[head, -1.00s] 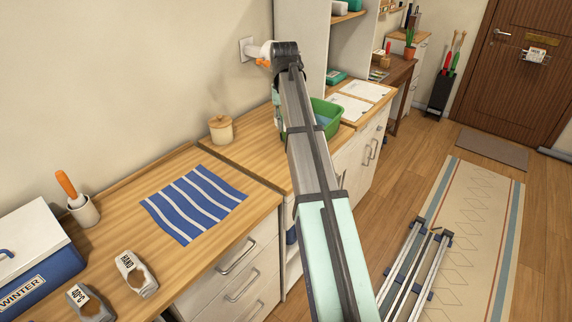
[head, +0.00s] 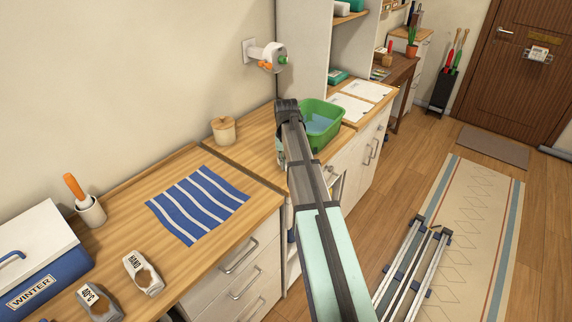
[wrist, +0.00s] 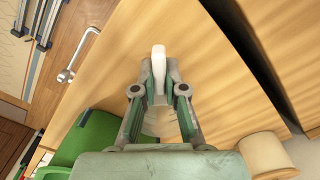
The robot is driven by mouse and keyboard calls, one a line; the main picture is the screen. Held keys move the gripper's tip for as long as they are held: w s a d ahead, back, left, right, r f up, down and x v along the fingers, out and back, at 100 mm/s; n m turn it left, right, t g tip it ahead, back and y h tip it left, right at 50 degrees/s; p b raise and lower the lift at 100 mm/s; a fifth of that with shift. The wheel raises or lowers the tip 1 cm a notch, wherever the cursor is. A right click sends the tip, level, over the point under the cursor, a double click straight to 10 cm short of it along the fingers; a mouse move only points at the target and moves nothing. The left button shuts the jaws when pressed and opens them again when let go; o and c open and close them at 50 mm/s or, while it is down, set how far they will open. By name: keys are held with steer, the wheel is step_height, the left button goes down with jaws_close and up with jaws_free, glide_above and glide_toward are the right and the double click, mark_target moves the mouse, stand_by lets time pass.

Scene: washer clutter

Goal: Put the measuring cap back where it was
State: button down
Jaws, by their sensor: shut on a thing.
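A small white piece (wrist: 158,62), which looks like the measuring cap, sticks out between the fingertips of my gripper (wrist: 160,85) in the wrist view. My gripper is shut on it, above the wooden counter (wrist: 205,45). The fingers hide part of the piece, and I cannot tell whether it touches the counter. In the head view my gripper is mostly hidden behind my arm, left of the green basin (head: 329,113), and the cap cannot be made out.
A lidded pot (head: 223,130) stands left of my gripper. A white wall fixture (head: 266,55) is above. Bare counter surrounds the pot.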

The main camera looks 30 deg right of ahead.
steer(key=shift+f, duration=0.6)
steer(key=c, duration=1.2)
jaws_free()
steer(key=shift+f, duration=0.15)
step_height(320, 180, up, 12)
steer(key=b, duration=0.2)
steer(key=shift+r+b, duration=0.2)
steer(key=shift+b, duration=0.15)
